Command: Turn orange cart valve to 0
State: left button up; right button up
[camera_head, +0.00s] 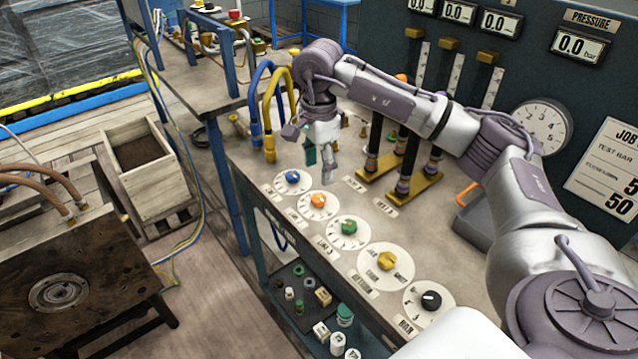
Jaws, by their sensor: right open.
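The orange valve knob (318,200) sits on a round white dial on the cart's grey top (262,160), second in a row of dials. Its exact pointer setting is too small to read. My right gripper (321,166) is open and points down, just behind and above the orange knob, apart from it as far as I can tell. No object shows between its fingers. My left gripper is not in view.
The blue knob (292,177) is close on the left; the green (349,227), yellow (387,260) and black (431,300) knobs run toward the front right. Blue and yellow hoses (268,110) rise behind. Gauge panel (590,90) stands at right. Small parts fill a lower tray (290,272).

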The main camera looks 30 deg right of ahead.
notch_tip(320, 180, up, 4)
jog(key=shift+r, duration=0.1)
dwell(0.5)
